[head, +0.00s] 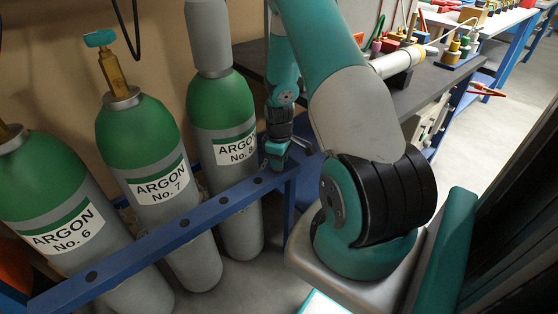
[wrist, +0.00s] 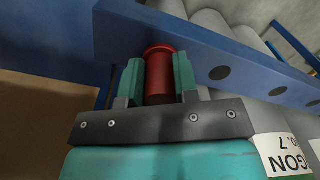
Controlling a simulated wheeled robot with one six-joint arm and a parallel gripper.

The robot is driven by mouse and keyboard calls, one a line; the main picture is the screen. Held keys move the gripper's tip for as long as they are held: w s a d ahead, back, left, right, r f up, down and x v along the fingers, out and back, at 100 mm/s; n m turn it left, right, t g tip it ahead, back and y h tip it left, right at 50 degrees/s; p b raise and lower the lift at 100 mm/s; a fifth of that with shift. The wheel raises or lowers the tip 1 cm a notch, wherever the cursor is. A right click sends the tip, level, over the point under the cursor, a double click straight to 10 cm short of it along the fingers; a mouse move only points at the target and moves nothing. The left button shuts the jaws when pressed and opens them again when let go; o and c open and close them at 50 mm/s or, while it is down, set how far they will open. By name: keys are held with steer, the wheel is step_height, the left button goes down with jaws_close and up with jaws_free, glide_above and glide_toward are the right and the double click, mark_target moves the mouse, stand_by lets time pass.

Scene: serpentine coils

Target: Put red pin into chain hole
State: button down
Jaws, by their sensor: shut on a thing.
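The red pin (wrist: 158,75) is between the teal fingers of my gripper (wrist: 158,78) in the wrist view. It has a wider rounded head at the top of the picture, and its lower part is hidden by the gripper body. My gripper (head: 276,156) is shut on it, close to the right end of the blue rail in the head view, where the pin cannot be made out. The blue rail (head: 205,218) has a row of dark round holes; one hole (wrist: 219,73) shows right of the pin. I cannot tell whether the pin touches the rail.
Green and grey argon cylinders labelled No. 6 (head: 62,228), No. 7 (head: 160,185) and No. 8 (head: 236,150) stand behind the rail. A dark workbench (head: 425,92) with fittings is at the right. Floor (head: 490,150) is free farther right.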

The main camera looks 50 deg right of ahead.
steer(key=c, duration=0.8)
jaws_free()
steer(key=shift+f, duration=0.2)
step_height(320, 180, up, 18)
steer(key=shift+f+p, duration=0.25)
steer(key=shift+p, duration=0.9)
